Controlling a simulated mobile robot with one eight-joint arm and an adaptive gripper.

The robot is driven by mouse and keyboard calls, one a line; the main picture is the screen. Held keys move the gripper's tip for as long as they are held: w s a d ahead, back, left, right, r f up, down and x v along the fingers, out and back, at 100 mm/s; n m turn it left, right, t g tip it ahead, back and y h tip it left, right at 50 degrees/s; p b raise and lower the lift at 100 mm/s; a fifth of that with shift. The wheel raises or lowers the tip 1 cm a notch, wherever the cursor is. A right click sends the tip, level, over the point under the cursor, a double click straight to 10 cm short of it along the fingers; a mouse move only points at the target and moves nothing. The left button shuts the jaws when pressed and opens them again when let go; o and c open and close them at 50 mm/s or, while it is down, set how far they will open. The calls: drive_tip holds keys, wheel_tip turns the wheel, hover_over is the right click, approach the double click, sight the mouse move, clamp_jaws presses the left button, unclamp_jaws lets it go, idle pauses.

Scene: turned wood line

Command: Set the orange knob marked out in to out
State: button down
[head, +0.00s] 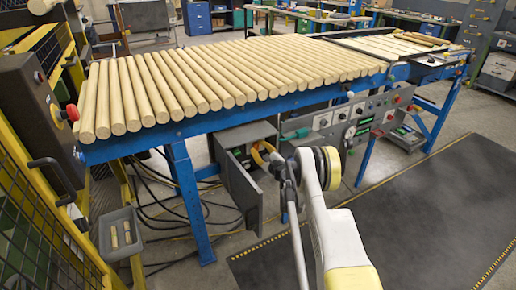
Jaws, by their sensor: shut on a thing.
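My gripper (271,161) is dark and reaches left from my white arm, below the near edge of the wood line. It is shut at an orange, curved part (259,152), which looks like the orange knob, in front of the grey control box (245,135). The gripper partly covers this part. Its out and in marks and its setting cannot be read from here. A dark grey door or panel (240,187) stands out from the box, just left of and below the gripper.
The blue-framed table (178,150) carries a row of wooden rods (190,90) above the gripper. A grey panel with several knobs (350,122) is to the right. Black cables (165,195) hang on the left. A grey bin (119,232) holds short rods. The dark floor mat (400,220) is clear.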

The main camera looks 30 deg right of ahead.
drive_tip(key=n, duration=0.4)
drive_tip(key=shift+n, duration=0.3)
drive_tip(key=n, duration=0.4)
drive_tip(key=shift+n, duration=0.4)
drive_tip(key=c, duration=1)
unclamp_jaws()
drive_tip(key=shift+c, duration=0.2)
drive_tip(key=shift+s, duration=0.1)
drive_tip(key=s, duration=0.7)
drive_tip(key=shift+s+d, duration=0.15)
